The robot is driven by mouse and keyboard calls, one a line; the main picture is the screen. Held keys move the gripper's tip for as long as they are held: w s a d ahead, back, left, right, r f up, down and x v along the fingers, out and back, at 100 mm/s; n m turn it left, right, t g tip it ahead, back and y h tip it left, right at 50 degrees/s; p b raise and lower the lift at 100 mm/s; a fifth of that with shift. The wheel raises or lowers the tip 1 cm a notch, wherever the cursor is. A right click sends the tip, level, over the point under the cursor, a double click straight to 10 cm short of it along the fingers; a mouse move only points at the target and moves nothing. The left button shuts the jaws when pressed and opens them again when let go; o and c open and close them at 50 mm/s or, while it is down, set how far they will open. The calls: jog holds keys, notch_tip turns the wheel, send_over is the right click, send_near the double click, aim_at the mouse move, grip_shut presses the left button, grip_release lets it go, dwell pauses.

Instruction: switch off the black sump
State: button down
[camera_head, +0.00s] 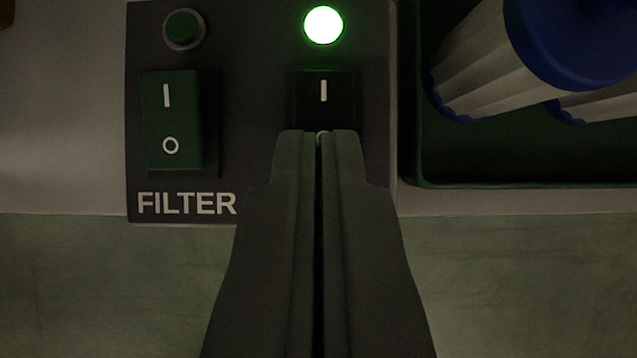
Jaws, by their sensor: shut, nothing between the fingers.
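A black rocker switch (324,87) with a white "I" mark on its upper half sits on a dark panel (256,110). Above it a round lamp (323,25) is lit bright green. My gripper (320,136) is shut and empty, with its fingertips over the lower half of this switch. The fingers hide that lower half and any label under it. I cannot tell whether the tips touch the switch.
Left on the panel is a green rocker switch (172,120) marked "I" and "O", labelled FILTER, under an unlit green lamp (183,28). At right a dark green tray (500,175) holds pale ribbed cylinders with blue ends (570,45). A greenish surface (100,285) in front is clear.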

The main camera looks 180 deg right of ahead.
dwell(0.3)
jog(key=shift+s+f, duration=0.25)
jog(key=shift+f, duration=0.35)
jog(key=shift+r, duration=0.2)
jog(key=shift+r, duration=0.65)
jog(key=shift+r, duration=0.1)
